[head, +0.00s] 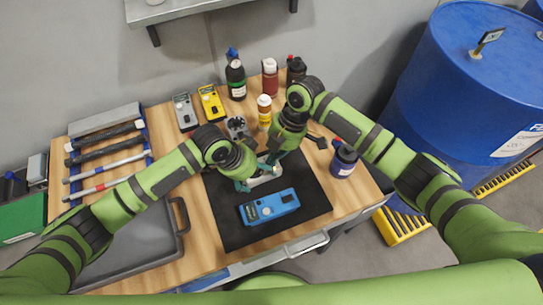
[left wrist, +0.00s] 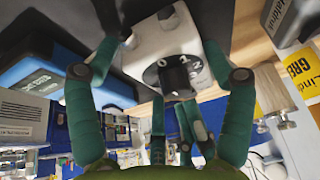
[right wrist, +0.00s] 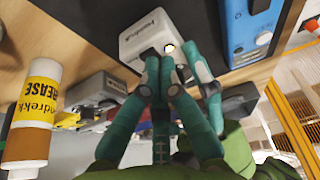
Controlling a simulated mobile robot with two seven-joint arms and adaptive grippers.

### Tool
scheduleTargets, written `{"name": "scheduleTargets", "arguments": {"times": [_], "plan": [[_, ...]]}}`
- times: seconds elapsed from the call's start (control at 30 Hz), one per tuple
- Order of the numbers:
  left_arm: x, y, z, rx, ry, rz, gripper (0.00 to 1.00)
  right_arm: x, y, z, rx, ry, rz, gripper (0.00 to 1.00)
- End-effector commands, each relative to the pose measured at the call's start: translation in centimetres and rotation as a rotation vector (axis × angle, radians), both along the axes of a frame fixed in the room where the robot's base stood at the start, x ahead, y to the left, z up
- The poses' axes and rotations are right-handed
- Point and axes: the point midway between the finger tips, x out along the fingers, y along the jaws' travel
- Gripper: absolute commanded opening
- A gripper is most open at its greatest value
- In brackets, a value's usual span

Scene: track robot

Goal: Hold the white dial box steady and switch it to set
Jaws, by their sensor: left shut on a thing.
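The white dial box (left wrist: 160,35) shows in the left wrist view with a black dial (left wrist: 175,75) marked 0, 1 and 2. I cannot tell which mark the knob points to. My left gripper (left wrist: 160,50) has its fingers on either side of the box and is shut on it. In the head view the left gripper (head: 247,178) and the arms mostly hide the box (head: 265,180), at the mat's far edge. My right gripper (right wrist: 159,68) has its fingertips close together, just in front of the box (right wrist: 150,30); no finger shows on the dial.
A blue device (head: 270,207) lies on the black mat (head: 310,195). Several bottles, including a yellow-labelled one (head: 264,112), stand behind. A dark bottle (head: 343,160) stands at the right. A grey tray (head: 130,245) and a tool rack (head: 105,150) take up the left.

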Motion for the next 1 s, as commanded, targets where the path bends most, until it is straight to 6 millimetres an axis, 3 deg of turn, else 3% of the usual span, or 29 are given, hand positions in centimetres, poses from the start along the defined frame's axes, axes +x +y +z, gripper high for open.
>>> {"name": "scheduleTargets", "arguments": {"times": [0.27, 0.8, 1.0], "plan": [[0.0, 0.2, -0.2, 0.005, 0.001, 0.003, 0.29, 0.1, 0.0, 0.8, 0.003, -0.003, 0.002, 0.00], [0.0, 0.2, -0.2, 0.005, 0.001, 0.004, 0.29, 0.9, -2.8, 11.2, 0.001, -0.005, -0.001, 0.00], [0.0, 0.2, -0.2, 0.005, 0.001, 0.004, 0.29, 1.1, -3.4, 13.2, 0.000, -0.002, 0.000, 0.00]]}}
